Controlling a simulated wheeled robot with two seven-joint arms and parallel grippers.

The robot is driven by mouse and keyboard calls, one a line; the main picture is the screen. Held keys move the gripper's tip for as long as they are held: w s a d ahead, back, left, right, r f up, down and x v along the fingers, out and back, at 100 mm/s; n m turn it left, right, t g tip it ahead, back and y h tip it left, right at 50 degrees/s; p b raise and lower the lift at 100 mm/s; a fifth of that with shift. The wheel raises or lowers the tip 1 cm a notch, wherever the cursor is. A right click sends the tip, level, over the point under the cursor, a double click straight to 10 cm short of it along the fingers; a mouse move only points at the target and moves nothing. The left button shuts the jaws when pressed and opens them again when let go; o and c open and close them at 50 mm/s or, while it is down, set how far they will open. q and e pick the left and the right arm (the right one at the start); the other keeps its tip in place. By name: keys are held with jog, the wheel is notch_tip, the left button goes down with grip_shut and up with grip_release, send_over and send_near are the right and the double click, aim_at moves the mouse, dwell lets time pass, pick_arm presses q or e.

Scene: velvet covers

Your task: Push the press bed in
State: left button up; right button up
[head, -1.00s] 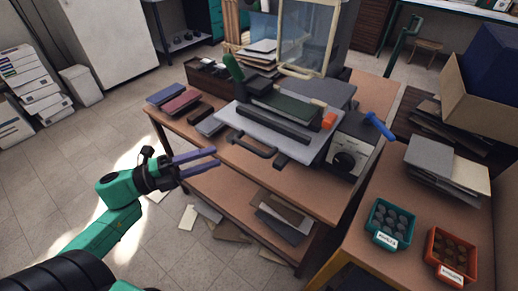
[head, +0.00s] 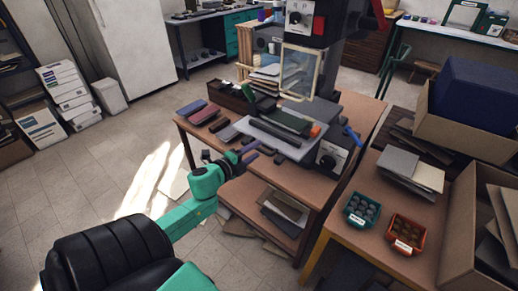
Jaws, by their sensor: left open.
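The press bed (head: 304,153) is a light grey plate sticking out of the front of the dark press (head: 312,32) on the brown workbench. A green book or pad (head: 287,121) and a dark bar lie on it. My left gripper (head: 254,153) is open and empty, with its purple fingers at the bed's front edge, near where the handle is. The fingers overlap the handle area in the picture, so I cannot tell whether they touch it. My right gripper is not in view.
A framed clear guard (head: 299,72) stands above the bed. A control box with a dial (head: 331,158) and a blue lever (head: 352,136) sit at its right. Coloured books (head: 203,115) lie on the bench's left. Green (head: 362,210) and orange (head: 407,234) bins stand on the right table.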

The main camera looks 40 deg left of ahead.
pick_arm(q)
jog(key=x, duration=0.2)
jog(key=shift+w+a+f, duration=0.1)
jog(key=shift+w+f, duration=0.15)
jog(key=shift+w, duration=0.1)
jog(key=shift+s+r, duration=0.1)
grip_shut()
dwell(1.0)
